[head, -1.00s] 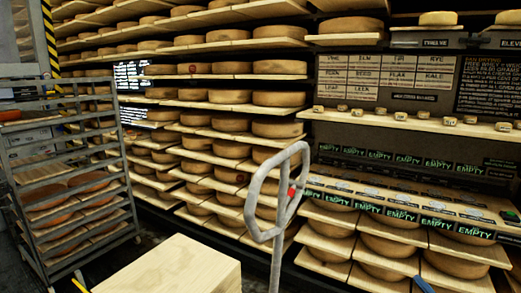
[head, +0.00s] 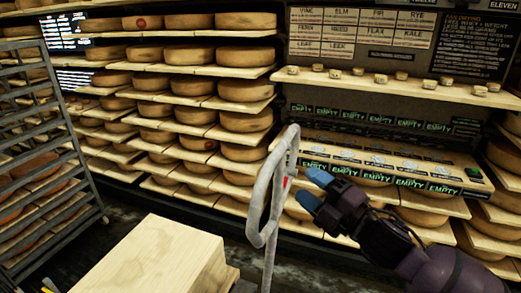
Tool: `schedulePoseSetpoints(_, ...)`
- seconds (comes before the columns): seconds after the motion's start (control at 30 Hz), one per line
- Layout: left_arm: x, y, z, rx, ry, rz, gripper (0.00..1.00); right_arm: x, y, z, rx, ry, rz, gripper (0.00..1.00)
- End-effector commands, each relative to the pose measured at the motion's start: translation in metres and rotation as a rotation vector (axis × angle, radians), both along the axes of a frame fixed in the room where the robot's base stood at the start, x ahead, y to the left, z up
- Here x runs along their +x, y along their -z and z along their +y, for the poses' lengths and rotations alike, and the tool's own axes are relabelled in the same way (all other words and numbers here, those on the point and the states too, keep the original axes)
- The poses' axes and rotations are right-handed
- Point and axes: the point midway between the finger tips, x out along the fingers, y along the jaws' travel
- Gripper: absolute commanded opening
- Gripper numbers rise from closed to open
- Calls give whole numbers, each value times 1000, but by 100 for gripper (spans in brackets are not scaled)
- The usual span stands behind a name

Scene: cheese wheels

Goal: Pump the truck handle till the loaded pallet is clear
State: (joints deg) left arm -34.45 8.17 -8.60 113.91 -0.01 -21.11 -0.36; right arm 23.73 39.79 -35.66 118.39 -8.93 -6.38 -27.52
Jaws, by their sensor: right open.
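The truck handle (head: 256,205), a grey metal loop on an upright shaft with a small red part on its right side, stands in the middle foreground. A pale wooden block (head: 150,258), which looks like the load, is at the lower left of the handle.
A grey metal rack (head: 75,170) with trays of orange cheeses stands at the left. Shelves of cheese wheels (head: 245,89) fill the back. A counter (head: 380,160) with several EMPTY labels is behind my right gripper. Dark floor (head: 120,213) shows between rack and block.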

Motion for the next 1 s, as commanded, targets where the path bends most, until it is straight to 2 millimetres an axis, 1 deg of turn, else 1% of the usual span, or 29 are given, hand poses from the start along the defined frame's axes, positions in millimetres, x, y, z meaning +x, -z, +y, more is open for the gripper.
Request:
schedulePoseSetpoints(0.17,0,-2,0,-6,-4,-2,43,5,-3,7,-12,2,-20,53)
schedulePoseSetpoints(0.27,1,-5,0,-6,-3,-3,43,13,-8,16,-10,1,-21,53)
schedulePoseSetpoints(0.5,2,-10,0,-5,-3,-6,43,39,-17,47,-9,1,-19,53)
schedulePoseSetpoints(0.7,2,-13,0,-5,-3,-8,43,58,-22,67,-9,2,-17,53)
schedulePoseSetpoints(0.83,2,-13,0,-5,-3,-8,43,65,-25,75,-11,2,-17,53)
schedulePoseSetpoints(1.0,2,-14,0,-6,-4,-8,43,69,-25,79,-11,2,-17,53)
